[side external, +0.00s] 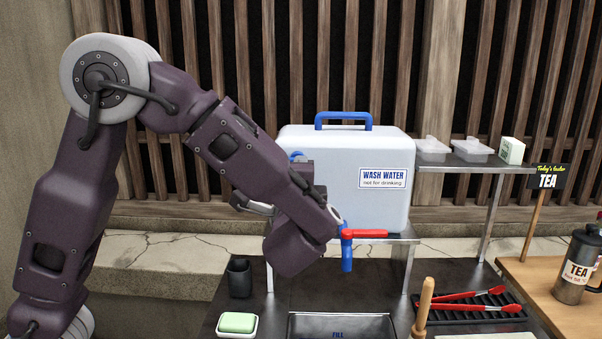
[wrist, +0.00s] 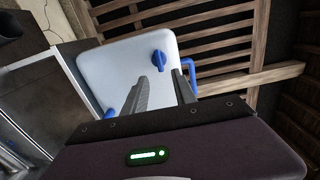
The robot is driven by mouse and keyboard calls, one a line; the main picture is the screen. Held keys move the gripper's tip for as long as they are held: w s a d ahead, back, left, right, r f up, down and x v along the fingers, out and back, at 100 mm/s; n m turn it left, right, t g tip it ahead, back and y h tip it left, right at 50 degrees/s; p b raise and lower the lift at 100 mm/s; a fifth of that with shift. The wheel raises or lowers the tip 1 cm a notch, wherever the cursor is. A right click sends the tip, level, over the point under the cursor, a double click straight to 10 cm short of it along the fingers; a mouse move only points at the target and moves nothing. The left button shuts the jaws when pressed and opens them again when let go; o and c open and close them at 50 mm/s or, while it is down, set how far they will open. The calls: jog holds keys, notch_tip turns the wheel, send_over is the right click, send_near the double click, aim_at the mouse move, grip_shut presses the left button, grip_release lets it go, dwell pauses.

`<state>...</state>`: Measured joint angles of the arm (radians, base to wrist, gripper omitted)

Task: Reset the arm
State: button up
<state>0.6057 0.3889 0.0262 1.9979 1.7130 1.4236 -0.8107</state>
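My gripper (wrist: 158,82) shows in the wrist view with its two grey fingers apart and nothing visible between them. Beyond the fingers is the white wash-water container (wrist: 105,70), with a blue cap (wrist: 158,61) and a blue handle (wrist: 190,68). In the side view my bent arm reaches in front of the left part of the container (side external: 310,140). My fingers are not clear there, and I cannot tell how near they are to the container. Its blue tap (side external: 347,255) has a red lever (side external: 368,233) pointing right.
Below are a metal basin (side external: 375,324), a green soap dish (side external: 238,323), a dark cup (side external: 240,278), a wooden handle (side external: 424,305) and red tongs (side external: 470,307). A tea jar (side external: 575,270) stands right.

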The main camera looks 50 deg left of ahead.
jog(key=s+a+f+n+g+h, duration=0.15)
jog(key=s+a+g, duration=0.25)
jog(key=s, duration=0.4)
jog(key=s+a+f+n+g+h, duration=0.1)
jog(key=s+a+f+n+g, duration=0.3)
jog(key=s, duration=0.3)
jog(key=s+d+f+n+g+h, duration=0.25)
jog(key=s+d+h, duration=0.3)
jog(key=s, duration=0.55)
jog(key=s+d+n+t+h, duration=0.1)
jog(key=s+d+t+h, duration=0.1)
jog(key=d, duration=0.5)
jog(key=r+t+h, duration=0.1)
jog(key=h, duration=0.1)
jog(key=shift+d+h, duration=0.3)
jog(key=shift+h, duration=0.1)
